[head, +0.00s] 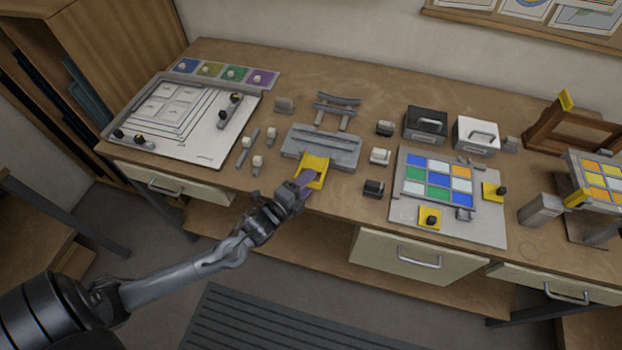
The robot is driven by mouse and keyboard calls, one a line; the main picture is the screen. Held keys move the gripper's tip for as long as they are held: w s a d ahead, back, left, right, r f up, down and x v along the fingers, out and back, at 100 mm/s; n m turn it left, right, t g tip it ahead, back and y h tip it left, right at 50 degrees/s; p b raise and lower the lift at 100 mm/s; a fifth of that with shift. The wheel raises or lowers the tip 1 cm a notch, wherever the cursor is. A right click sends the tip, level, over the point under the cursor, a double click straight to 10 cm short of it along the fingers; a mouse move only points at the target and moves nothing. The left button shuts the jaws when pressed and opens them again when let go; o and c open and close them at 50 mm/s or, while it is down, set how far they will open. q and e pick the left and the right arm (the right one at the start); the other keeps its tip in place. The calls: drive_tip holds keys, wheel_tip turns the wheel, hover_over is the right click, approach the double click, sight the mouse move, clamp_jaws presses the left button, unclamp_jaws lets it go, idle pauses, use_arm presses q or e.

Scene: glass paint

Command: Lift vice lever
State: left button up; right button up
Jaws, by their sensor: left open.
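A grey vice (336,145) stands near the front edge of the workbench, at the middle. Its yellow lever (317,163) is at the front of the vice, facing me. My left gripper (304,180) is open at the near end of the yellow lever, and its fingers overlap the lever in the picture. I cannot tell whether they touch it. My left arm comes in from the lower left and partly hides the front of the lever. My right gripper is not in view.
A grey raised bracket (337,107) stands behind the vice. Small grey blocks and dark knobs lie on both sides. A panel with coloured glass squares (411,212) is to the right, a white drawing board (205,147) to the left. Drawers (420,256) are below the front edge.

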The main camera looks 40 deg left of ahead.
use_arm(q)
drive_tip(key=shift+w+f, duration=0.15)
drive_tip(key=shift+w, duration=0.75)
drive_tip(key=shift+c, duration=0.3)
clamp_jaws()
